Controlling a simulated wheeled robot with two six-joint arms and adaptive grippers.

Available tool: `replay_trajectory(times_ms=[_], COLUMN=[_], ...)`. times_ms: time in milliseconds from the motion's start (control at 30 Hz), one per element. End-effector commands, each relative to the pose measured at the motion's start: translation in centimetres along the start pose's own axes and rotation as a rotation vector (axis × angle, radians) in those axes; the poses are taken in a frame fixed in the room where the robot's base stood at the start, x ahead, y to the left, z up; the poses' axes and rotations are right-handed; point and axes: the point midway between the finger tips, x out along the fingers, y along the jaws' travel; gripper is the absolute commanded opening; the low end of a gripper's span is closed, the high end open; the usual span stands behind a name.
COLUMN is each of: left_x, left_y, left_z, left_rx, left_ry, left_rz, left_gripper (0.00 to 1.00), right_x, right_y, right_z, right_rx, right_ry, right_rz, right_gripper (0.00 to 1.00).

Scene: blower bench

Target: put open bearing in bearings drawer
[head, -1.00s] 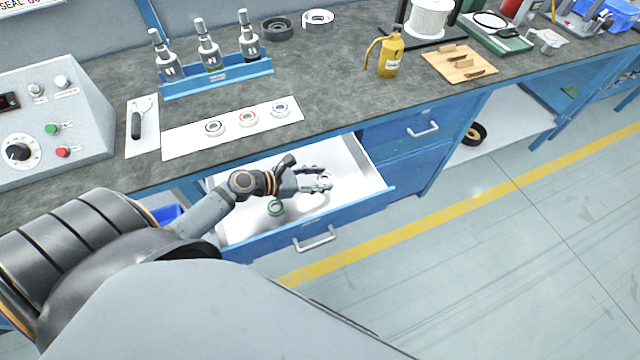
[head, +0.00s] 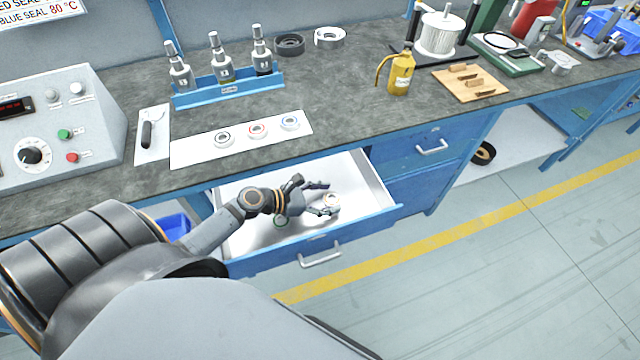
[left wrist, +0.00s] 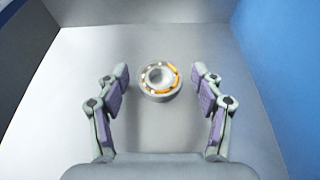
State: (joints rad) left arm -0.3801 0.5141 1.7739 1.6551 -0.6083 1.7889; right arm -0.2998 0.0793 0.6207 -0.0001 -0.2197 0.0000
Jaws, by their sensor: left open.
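The open bearing (head: 333,200), a small ring with balls and an orange cage showing, is in the open drawer (head: 378,212). In the left wrist view the bearing (left wrist: 159,80) lies flat on the drawer floor, centred between and slightly beyond the fingertips, with a gap on both sides. My left gripper (head: 327,199) is inside the drawer with its fingers spread wide and empty; both fingers (left wrist: 160,88) show in the wrist view. My right gripper is not in view.
Three bearings with dark, red and blue rings lie on a white mat (head: 190,155) on the bench. A closed drawer (head: 410,150) is to the right.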

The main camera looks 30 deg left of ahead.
Motion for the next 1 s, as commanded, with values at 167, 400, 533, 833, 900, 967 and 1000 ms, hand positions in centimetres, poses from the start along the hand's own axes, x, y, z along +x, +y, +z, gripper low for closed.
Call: replay_trajectory(times_ms=[167, 400, 533, 833, 900, 967, 1000], left_x=[-2.8, -7.3, -9.5, -12.0, -12.1, -12.0, -12.0], left_y=[-0.1, 0.0, 0.0, 0.0, 0.0, 0.0, 0.0], left_z=[-0.1, 0.3, 0.5, 0.1, 0.0, 0.0, -0.1], left_rx=[0.003, 0.001, -0.001, -0.001, 0.001, 0.001, 0.001], left_ry=[0.009, 0.008, 0.007, 0.003, 0.002, 0.002, 0.001], left_rz=[-0.004, -0.003, -0.001, 0.000, 0.000, 0.000, 0.000], left_gripper=[0.67, 0.67, 0.67, 0.67, 0.67, 0.67, 0.67], right_x=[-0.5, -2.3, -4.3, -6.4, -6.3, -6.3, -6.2], right_y=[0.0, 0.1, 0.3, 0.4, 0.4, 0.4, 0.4], right_z=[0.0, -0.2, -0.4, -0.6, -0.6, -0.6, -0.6], right_rx=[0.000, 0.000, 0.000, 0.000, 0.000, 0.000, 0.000], right_ry=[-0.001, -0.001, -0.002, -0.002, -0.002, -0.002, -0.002], right_rz=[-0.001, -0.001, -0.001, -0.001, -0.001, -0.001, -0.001], right_gripper=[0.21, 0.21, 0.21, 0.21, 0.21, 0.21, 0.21])
